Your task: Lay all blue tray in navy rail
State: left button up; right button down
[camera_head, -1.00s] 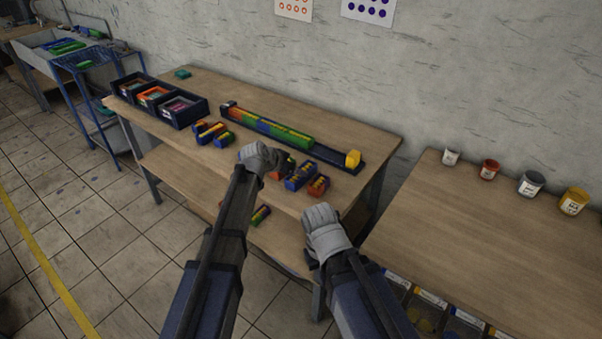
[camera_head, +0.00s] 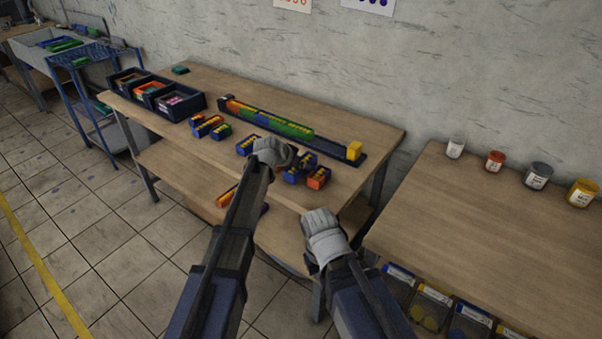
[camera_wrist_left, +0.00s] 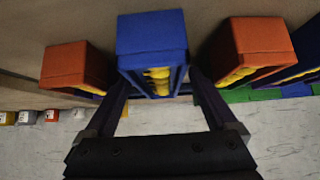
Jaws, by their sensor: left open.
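The navy rail (camera_head: 335,149) lies along the back of the table and holds a row of orange, blue and green trays. A blue tray (camera_head: 294,175) stands near the table's front edge, beside an orange tray (camera_head: 318,178). My left gripper (camera_head: 286,156) is just left of that blue tray. In the left wrist view a blue tray (camera_wrist_left: 152,35) with yellow contents sits between the open fingers; contact cannot be told. Another blue tray (camera_head: 246,145) stands left of the hand. My right gripper (camera_head: 322,220) hangs in front of the table; its fingers are unclear.
A yellow block (camera_head: 354,150) sits at the rail's right end. More loose trays (camera_head: 208,124) stand left of the rail's front. Navy bins (camera_head: 170,104) are at the table's left end. An orange tray (camera_head: 227,196) lies on the lower shelf. Paint jars (camera_head: 537,176) line the right table.

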pick_arm(q)
grip_shut()
dwell(0.8)
jog(key=shift+r, duration=0.2)
notch_tip(320, 180, up, 10)
jog(key=p, duration=1)
jog(key=shift+f, duration=0.1)
